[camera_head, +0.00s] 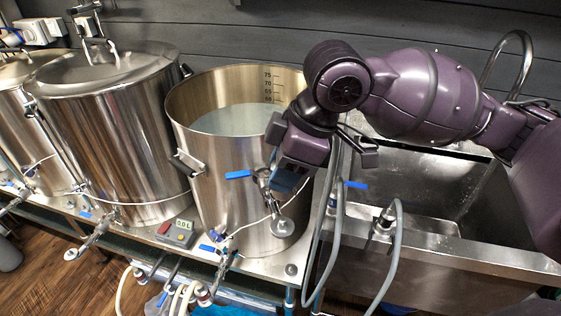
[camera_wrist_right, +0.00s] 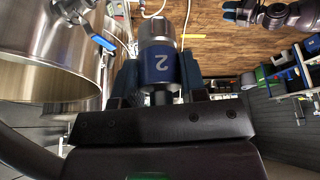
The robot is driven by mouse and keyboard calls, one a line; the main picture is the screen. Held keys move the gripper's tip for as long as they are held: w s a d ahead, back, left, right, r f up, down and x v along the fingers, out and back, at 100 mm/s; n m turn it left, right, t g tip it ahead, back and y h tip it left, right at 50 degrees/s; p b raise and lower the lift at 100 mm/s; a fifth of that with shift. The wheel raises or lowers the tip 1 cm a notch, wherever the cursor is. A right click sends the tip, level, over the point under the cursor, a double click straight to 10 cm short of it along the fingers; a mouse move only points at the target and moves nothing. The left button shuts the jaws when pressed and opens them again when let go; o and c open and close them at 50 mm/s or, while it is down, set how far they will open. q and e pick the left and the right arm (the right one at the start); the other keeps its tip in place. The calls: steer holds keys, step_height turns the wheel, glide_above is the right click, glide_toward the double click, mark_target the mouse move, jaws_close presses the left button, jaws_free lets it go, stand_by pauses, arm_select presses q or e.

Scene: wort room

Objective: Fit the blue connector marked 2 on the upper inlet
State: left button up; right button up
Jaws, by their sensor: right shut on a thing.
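My right gripper (camera_wrist_right: 159,74) is shut on the blue connector marked 2 (camera_wrist_right: 161,62), a blue collar with a steel end. In the head view, my right gripper (camera_head: 289,180) hangs in front of the open kettle, and the connector is a small bluish patch mostly hidden under it. A valve with a blue lever (camera_head: 238,175) is on the kettle wall just left of the gripper; I cannot tell for sure that it is the upper inlet. The wrist view shows a blue lever (camera_wrist_right: 103,42) to the connector's left, apart from it. Part of my left gripper (camera_wrist_right: 243,13) shows there too, jaws unclear.
The open kettle (camera_head: 218,150) holds pale liquid. A lidded kettle (camera_head: 118,130) stands left of it. A sink (camera_head: 430,205) and grey hoses (camera_head: 333,235) lie to the right. A low valve (camera_head: 226,262) and a small control box (camera_head: 177,233) are along the front edge.

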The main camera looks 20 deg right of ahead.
mark_target(283, 220)
step_height(283, 220, down, 3)
steer(key=b, duration=0.2)
steer(key=shift+w+f+b, duration=0.1)
steer(key=shift+f+b, duration=0.1)
steer(key=shift+b, duration=0.15)
steer(key=shift+f+b, duration=0.35)
steer(key=shift+b, duration=0.05)
steer(key=shift+w+f+b, duration=0.1)
steer(key=shift+f+b, duration=0.3)
steer(key=shift+f, duration=0.95)
steer(key=shift+p, duration=0.5)
steer(key=shift+f+b, duration=0.3)
steer(key=shift+f, duration=0.95)
steer(key=o, duration=1.1)
